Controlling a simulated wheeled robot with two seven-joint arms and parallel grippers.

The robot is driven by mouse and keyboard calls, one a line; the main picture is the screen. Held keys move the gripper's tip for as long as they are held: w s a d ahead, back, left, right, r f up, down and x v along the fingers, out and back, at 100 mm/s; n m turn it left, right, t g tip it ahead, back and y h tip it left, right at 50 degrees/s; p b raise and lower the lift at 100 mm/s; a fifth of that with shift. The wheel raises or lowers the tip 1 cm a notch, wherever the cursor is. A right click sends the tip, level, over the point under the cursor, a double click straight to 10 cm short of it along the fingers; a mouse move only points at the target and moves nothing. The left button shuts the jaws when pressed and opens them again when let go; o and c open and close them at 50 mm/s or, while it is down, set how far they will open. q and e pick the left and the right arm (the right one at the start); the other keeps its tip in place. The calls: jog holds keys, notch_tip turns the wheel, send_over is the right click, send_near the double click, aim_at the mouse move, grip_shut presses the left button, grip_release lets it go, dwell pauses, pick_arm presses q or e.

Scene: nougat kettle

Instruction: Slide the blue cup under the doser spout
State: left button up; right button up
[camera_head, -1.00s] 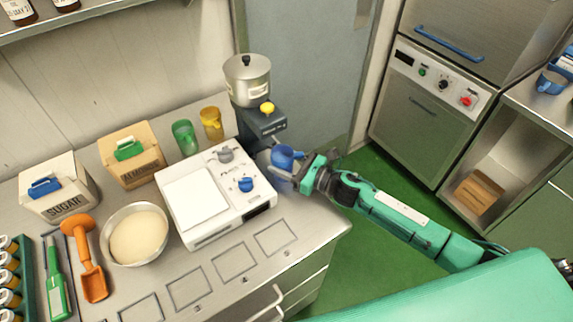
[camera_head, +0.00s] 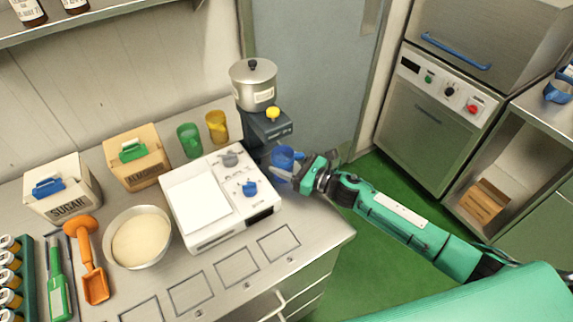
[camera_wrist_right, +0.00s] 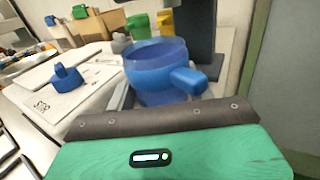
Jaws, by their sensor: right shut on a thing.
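The blue cup (camera_head: 283,157) stands upright at the right end of the counter, just in front of the doser (camera_head: 265,124) with its steel pot and yellow knob. In the right wrist view the blue cup (camera_wrist_right: 158,70) fills the middle, its handle pointing to the right and toward my gripper. My right gripper (camera_head: 298,174) is at the cup's near right side, shut on it; the fingertips are mostly hidden. The spout itself cannot be made out clearly, so I cannot tell whether the cup is right under it. My left gripper is not in view.
A white scale (camera_head: 220,232) stands close left of the cup. Green (camera_head: 189,140) and yellow (camera_head: 217,126) cups stand behind it. A bowl of pale powder (camera_head: 139,268), an orange scoop (camera_head: 95,284) and boxes are farther left. The counter's right edge is close.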

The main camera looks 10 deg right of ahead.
aim_at(279, 155)
jog(key=shift+w+a+b, duration=0.2)
jog(key=shift+w+a, duration=0.05)
jog(key=shift+w, duration=0.35)
jog(key=shift+w+a+b, duration=0.2)
jog(key=shift+w+a, duration=0.05)
jog(key=shift+w, duration=0.35)
jog(key=shift+w+a+b, duration=0.2)
jog(key=shift+w+a, duration=0.05)
jog(key=shift+w, duration=0.35)
jog(key=shift+w, duration=0.1)
jog(key=shift+w+a+b, duration=0.35)
jog(key=shift+w+b, duration=0.05)
jog(key=shift+w, duration=0.35)
jog(key=o, duration=1.1)
jog(key=shift+c, duration=0.2)
jog(key=b+v, duration=0.4)
jog(key=v, duration=0.8)
jog(key=shift+s+d+f, duration=0.1)
jog(key=shift+s+d, duration=0.55)
jog(key=shift+d, duration=0.05)
jog(key=shift+s, duration=0.1)
